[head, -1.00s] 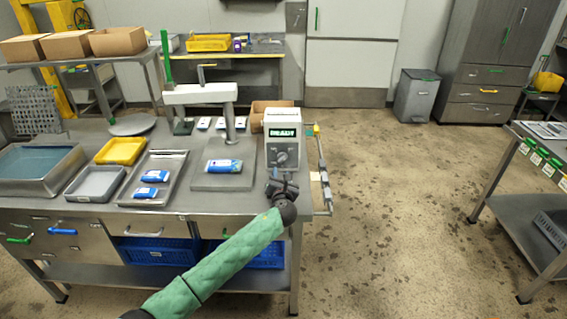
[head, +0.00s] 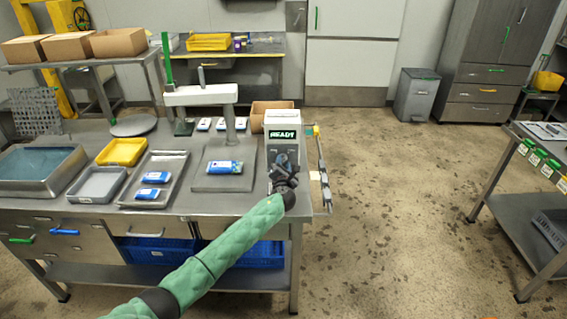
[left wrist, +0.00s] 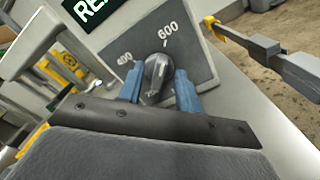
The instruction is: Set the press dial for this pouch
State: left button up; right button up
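The press (head: 230,118) has a white head over a grey plate with a blue and white pouch (head: 225,167) lying flat on it. To its right stands a white control box (head: 282,118) with a green-lit display reading READY. The dark dial knob (left wrist: 158,75) sits on the box's grey face, near marks 400 and 600; its narrow end points close to the 600 tick. My left gripper (head: 283,167) is at the dial, hiding it in the head view. In the left wrist view, its blue fingers (left wrist: 160,88) stand on both sides of the knob; whether they press on it is unclear.
A steel tray (head: 177,160) with two pouches, a grey tray (head: 97,185), a yellow tray (head: 121,151) and a water-filled basin (head: 75,180) stand left on the bench. Open floor lies to the right.

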pick_arm(q)
jog(key=shift+w, duration=0.3)
jog(key=shift+c, duration=0.4)
grip_shut()
